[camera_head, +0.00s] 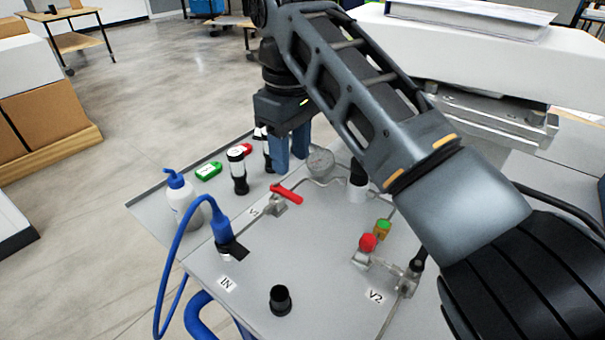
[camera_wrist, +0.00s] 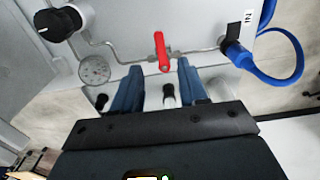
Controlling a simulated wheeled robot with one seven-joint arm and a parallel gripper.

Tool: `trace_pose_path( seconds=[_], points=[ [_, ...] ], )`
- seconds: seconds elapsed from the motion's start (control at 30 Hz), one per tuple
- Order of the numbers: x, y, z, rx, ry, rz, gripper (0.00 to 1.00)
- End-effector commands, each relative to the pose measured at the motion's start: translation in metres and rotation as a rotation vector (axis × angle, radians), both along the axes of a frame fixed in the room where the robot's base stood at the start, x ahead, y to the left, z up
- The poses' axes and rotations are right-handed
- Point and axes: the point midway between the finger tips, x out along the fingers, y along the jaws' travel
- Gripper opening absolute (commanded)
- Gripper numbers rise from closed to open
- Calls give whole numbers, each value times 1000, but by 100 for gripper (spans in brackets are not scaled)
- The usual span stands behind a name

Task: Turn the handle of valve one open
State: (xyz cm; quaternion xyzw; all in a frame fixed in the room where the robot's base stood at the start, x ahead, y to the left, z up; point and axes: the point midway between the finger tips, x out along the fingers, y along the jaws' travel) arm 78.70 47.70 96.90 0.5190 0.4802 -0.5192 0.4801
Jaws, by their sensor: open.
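The red lever handle (camera_head: 287,193) of valve one sits on a metal valve body beside the label V1 (camera_head: 254,211) on the grey panel (camera_head: 300,270). In the wrist view the red handle (camera_wrist: 161,50) stands in the gap ahead of my fingertips. My gripper (camera_head: 288,158) has blue fingers and is just behind the handle in the head view. In the wrist view my gripper (camera_wrist: 157,75) is open, with its two fingers apart on either side of the handle's line. I see no contact with the handle.
A round gauge (camera_head: 320,162) and pipe are close to the gripper. A blue hose (camera_head: 180,255) runs from the IN port, near a white bottle (camera_head: 183,200). A red knob (camera_head: 367,243) is near V2.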

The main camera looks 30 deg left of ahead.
Motion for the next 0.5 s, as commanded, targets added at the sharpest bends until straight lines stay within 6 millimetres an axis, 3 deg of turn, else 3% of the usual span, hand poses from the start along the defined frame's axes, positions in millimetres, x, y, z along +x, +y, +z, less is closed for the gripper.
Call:
trace_pose_path(
  seconds=[0.5],
  points=[
    [0,-1,-68,-2,1,0,43]
  ],
)
